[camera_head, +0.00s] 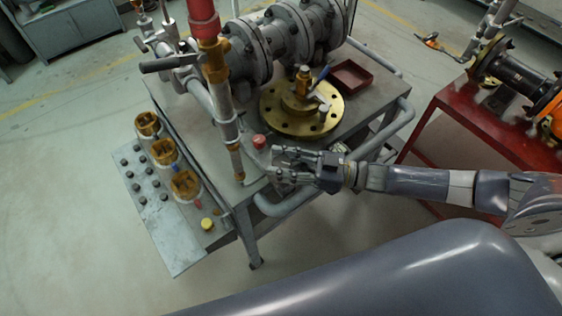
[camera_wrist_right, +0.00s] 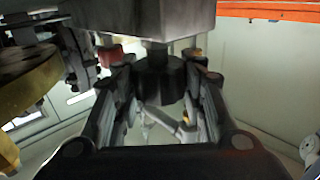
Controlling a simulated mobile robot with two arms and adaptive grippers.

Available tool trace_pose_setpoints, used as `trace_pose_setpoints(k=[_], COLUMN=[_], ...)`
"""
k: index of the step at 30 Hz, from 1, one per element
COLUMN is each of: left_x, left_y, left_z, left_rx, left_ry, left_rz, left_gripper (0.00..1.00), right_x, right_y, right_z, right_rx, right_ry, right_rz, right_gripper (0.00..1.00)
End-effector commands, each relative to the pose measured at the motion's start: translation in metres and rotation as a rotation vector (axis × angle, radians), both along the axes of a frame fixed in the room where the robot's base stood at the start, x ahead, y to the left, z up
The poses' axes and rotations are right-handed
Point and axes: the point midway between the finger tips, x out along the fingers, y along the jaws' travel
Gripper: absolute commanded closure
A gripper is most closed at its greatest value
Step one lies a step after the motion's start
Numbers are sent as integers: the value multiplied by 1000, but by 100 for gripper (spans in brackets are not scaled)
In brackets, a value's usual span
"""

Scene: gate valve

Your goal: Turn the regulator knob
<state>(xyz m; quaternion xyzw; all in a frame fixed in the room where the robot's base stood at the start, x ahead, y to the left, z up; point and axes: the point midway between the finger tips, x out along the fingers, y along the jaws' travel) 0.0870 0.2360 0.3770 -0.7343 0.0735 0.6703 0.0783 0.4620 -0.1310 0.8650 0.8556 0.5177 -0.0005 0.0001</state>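My right gripper (camera_head: 276,164) reaches in from the right over the table's near edge. In the right wrist view its fingers (camera_wrist_right: 160,105) stand apart on both sides of a dark round knob (camera_wrist_right: 158,80), which looks like the regulator knob. The knob is on a short stem from a grey block (camera_wrist_right: 145,18). I see no clear contact between fingers and knob. In the head view I cannot make out this knob; the gripper may hide it. My left gripper is not in view.
A red cap (camera_head: 259,141) sits just beyond my right fingertips. A brass flange (camera_head: 322,108) lies on the grey table, with a red tray (camera_head: 352,75) behind it. A vertical pipe (camera_head: 222,100) stands left of the gripper. A red table (camera_head: 470,125) is at right.

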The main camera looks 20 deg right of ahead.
Motion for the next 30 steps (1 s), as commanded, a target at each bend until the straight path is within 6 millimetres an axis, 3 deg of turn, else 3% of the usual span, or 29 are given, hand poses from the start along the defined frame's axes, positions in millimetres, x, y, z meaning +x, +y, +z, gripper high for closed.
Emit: trace_pose_setpoints(k=[8,21,30], left_x=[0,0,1], left_y=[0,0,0], left_z=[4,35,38], left_rx=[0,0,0], left_ry=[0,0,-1], left_rz=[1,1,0], left_gripper=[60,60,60], right_x=[-1,0,1], right_y=[1,3,0], right_z=[1,4,2], right_rx=[4,8,3], right_ry=[3,1,-3], right_rz=[-16,-229,-271], right_gripper=[86,86,86])
